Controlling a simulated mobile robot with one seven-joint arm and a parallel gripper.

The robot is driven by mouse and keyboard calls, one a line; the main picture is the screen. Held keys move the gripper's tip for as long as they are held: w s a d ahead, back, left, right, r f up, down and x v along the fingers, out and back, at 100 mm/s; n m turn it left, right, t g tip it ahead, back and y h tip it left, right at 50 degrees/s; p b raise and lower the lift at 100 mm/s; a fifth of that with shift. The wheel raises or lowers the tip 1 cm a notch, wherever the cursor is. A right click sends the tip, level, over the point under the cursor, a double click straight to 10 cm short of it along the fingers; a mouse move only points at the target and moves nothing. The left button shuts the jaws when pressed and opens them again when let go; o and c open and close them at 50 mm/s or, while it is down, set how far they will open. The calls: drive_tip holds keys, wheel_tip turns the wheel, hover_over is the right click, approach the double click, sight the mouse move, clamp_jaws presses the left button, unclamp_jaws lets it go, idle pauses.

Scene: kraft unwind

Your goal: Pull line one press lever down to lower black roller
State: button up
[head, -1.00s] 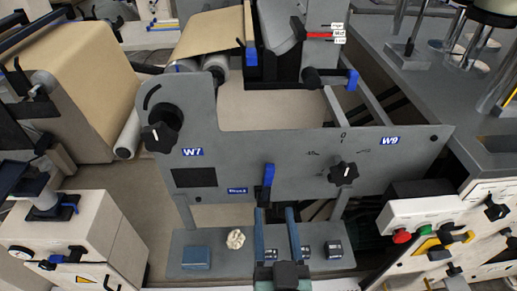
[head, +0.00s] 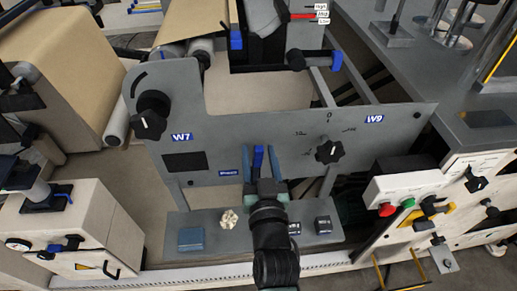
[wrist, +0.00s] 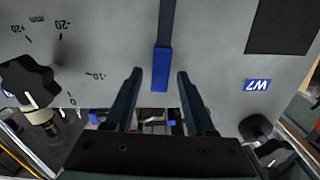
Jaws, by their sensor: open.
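A lever with a blue handle (head: 258,158) hangs on the front of the grey machine panel, beside a small blue label (head: 229,173). In the wrist view the blue handle (wrist: 162,72) hangs from a dark arm near the picture's middle. My gripper (head: 261,156) is open, with one finger on each side of the handle. In the wrist view its fingers (wrist: 160,75) stand apart from the handle with gaps on both sides. I cannot clearly make out the black roller.
The grey panel (head: 230,130) carries a black knob at W7 (head: 150,115) and another under W9 (head: 329,150). A shelf below holds a blue box (head: 191,239), a crumpled pale ball (head: 229,218) and small dark boxes. A control box (head: 400,188) stands right.

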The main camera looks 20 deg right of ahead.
drive_tip(key=shift+w+d, duration=0.25)
drive_tip(key=shift+w, duration=0.35)
clamp_jaws()
idle(1.1)
